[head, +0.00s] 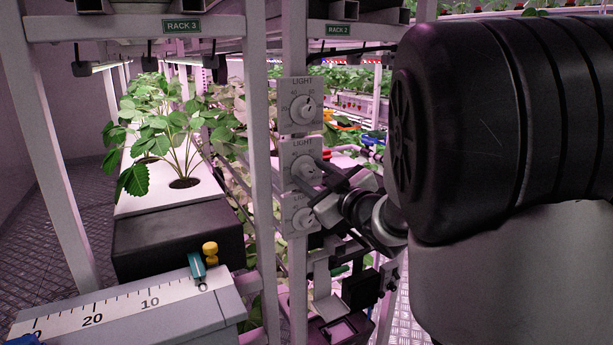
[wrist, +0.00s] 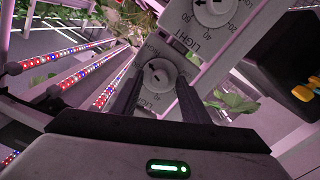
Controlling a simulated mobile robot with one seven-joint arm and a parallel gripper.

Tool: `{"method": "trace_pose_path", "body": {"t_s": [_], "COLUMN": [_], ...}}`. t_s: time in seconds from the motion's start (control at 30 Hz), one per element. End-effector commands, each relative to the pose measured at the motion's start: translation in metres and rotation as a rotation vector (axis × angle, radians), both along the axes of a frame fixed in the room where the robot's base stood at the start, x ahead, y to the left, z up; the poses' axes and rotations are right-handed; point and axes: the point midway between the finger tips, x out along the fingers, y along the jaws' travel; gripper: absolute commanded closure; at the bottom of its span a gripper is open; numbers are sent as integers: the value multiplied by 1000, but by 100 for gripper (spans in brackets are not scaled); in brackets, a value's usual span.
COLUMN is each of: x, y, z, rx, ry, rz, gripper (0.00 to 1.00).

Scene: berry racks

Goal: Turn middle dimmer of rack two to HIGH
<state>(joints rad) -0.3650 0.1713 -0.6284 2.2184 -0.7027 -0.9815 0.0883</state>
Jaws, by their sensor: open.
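Three white LIGHT dimmer plates are stacked on a post by the RACK 2 sign (head: 339,29). The middle dimmer (head: 303,168) has a round pale knob, which also shows in the wrist view (wrist: 158,76). My gripper (head: 322,168) comes in from the right at its height. In the wrist view my open gripper (wrist: 158,92) has one dark finger on each side of this knob. I cannot tell if they touch it. The knob carries a dark pointer mark, but its exact setting is too small to read. The fingers partly cover the plate.
The top dimmer (head: 302,105) and bottom dimmer (head: 298,214) sit close above and below on the same post. Rack 3 (head: 182,27), with strawberry plants (head: 165,130), is at left. A grey box with a ruler scale (head: 120,305) stands in front. My arm fills the right side.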

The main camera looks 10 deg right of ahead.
Motion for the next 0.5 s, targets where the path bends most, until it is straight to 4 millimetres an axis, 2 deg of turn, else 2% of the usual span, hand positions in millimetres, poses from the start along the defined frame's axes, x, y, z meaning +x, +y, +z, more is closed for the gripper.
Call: {"method": "trace_pose_path", "body": {"t_s": [0.07,0.3,0.5], "x": [0,0,0], "y": [0,0,-2], "z": [0,0,-1], "rx": [0,0,100], "ry": [0,0,32], "rz": [0,0,-3], "gripper": [62,100,99]}}
